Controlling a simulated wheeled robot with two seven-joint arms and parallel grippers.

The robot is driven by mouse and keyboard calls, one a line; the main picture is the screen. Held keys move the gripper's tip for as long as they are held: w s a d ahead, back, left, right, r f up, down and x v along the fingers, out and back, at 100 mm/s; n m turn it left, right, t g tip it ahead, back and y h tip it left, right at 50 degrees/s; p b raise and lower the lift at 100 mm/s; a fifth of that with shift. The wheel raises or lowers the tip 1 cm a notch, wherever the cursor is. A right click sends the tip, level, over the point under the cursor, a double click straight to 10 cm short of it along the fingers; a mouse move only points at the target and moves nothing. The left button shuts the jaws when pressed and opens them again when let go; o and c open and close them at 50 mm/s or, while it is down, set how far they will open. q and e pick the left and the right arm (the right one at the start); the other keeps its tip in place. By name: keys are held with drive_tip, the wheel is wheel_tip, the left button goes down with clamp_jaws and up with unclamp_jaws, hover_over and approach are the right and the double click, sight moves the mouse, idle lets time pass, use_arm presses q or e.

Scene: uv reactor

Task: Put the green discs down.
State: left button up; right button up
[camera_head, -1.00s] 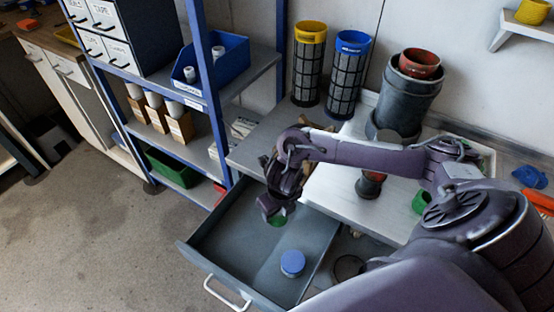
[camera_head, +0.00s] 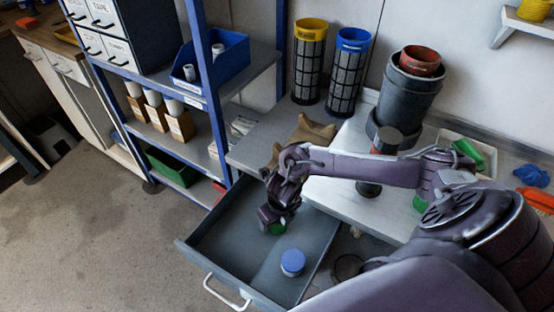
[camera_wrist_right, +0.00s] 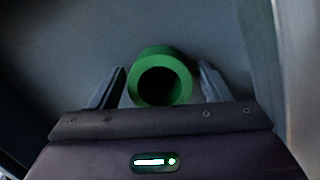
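A green disc (camera_head: 277,229), a thick ring with a round hole, is at the tips of my right gripper (camera_head: 272,218), low inside the open grey drawer (camera_head: 240,243). In the right wrist view the green disc (camera_wrist_right: 164,78) sits between the two fingers of my right gripper (camera_wrist_right: 163,85), which appear to close on its sides. I cannot tell whether it touches the drawer floor. Another green piece (camera_head: 418,202) shows on the worktop, partly hidden by my arm. A green item (camera_head: 469,152) lies in the tray at the back right. My left gripper is out of view.
A blue-topped round item (camera_head: 293,262) stands in the drawer, right of the gripper. A blue-framed shelf unit (camera_head: 207,90) rises at the left. Yellow-rimmed (camera_head: 309,60) and blue-rimmed (camera_head: 347,72) mesh cylinders stand behind. The drawer's left and front floor is clear.

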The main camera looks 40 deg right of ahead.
drive_tip(key=shift+r, duration=0.55)
wheel_tip(320, 180, up, 11)
drive_tip(key=s+p, duration=0.1)
drive_tip(key=p, duration=0.1)
drive_tip(key=shift+s, duration=0.4)
drive_tip(key=shift+r, duration=0.1)
